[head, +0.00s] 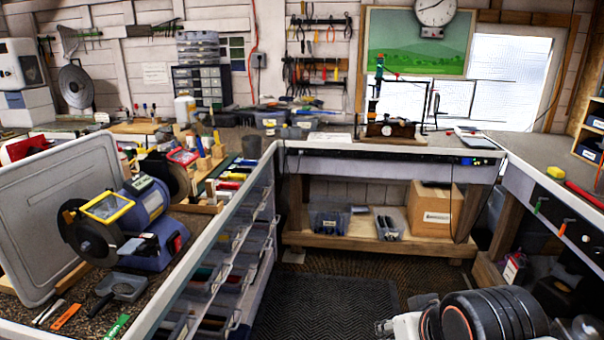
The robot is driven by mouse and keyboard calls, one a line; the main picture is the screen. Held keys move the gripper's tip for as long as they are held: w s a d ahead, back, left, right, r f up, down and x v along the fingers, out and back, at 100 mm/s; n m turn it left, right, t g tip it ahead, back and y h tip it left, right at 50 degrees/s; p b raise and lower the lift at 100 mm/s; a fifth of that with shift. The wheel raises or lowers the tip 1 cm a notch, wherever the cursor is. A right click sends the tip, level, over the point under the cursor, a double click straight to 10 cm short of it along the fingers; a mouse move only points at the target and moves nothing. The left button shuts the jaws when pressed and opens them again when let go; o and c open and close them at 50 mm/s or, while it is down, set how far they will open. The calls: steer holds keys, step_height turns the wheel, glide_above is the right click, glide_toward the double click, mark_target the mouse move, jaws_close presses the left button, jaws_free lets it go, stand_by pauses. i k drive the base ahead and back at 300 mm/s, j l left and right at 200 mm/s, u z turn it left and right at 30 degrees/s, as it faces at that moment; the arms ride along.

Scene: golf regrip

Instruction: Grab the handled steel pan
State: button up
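A small dark grey pan (122,287) with a black handle lies on the left workbench, near its front end. It looks like the handled steel pan. Its handle points down and to the left, and its shallow bowl faces up. My gripper (388,327) seems to be the pale grey part at the bottom edge, right of centre, beside my dark, rounded arm links. It is far to the right of the pan and not touching it. Its fingers are too small and cut off to tell whether they are open.
A blue bench grinder (150,215) stands just behind the pan, with a large grey tray lid (50,200) leaning to the left. An orange tool (66,317) and a green tool (116,326) lie in front. Drawers (225,265) line the bench side. The floor mat (335,310) is clear.

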mark_target(402, 123)
steer(key=i+z, duration=0.1)
steer(key=i, duration=0.8)
steer(key=i+j+z, duration=0.15)
steer(key=i, duration=0.7)
steer(key=j, duration=0.1)
